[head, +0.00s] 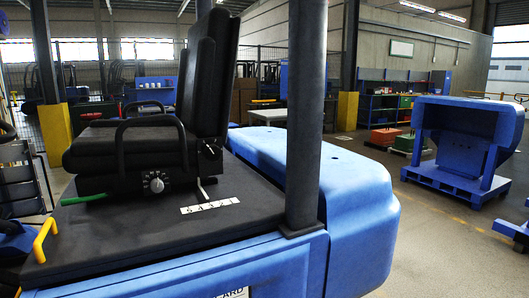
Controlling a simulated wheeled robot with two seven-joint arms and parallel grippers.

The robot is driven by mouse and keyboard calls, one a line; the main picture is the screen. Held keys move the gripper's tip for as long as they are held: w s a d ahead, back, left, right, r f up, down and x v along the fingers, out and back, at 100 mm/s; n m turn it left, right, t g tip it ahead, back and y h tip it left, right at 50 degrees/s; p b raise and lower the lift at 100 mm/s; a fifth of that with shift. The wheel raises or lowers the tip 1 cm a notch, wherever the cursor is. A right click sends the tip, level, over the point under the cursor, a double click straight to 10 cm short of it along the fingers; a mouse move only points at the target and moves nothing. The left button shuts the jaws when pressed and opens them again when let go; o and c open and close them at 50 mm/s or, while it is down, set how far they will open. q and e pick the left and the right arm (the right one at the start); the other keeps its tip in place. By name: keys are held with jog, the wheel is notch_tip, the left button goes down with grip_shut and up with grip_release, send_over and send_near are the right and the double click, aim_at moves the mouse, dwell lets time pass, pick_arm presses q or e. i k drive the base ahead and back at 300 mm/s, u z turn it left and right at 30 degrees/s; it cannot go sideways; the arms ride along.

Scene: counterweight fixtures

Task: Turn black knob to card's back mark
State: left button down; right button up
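The black knob (154,185) is a small round dial with pale marks around it, on the side of the black seat (135,150) of a blue forklift. Its pointer direction is too small to read. A white card (210,206) with dark characters lies flat on the dark deck, right of the knob and near the seat's base. The characters look like digits, but I cannot read them surely. Neither of my grippers is in view, and nothing touches the knob or card.
A black post (304,120) rises at the deck's right corner. A green lever (84,199) and a yellow handle (45,240) stick out at left. A thin metal lever (203,189) stands beside the seat. The blue counterweight (345,190) is behind the post. Open floor (440,240) lies at right.

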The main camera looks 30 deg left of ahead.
aim_at(213, 152)
jog(key=z, duration=0.05)
jog(key=i, duration=0.35)
jog(key=u, duration=0.9)
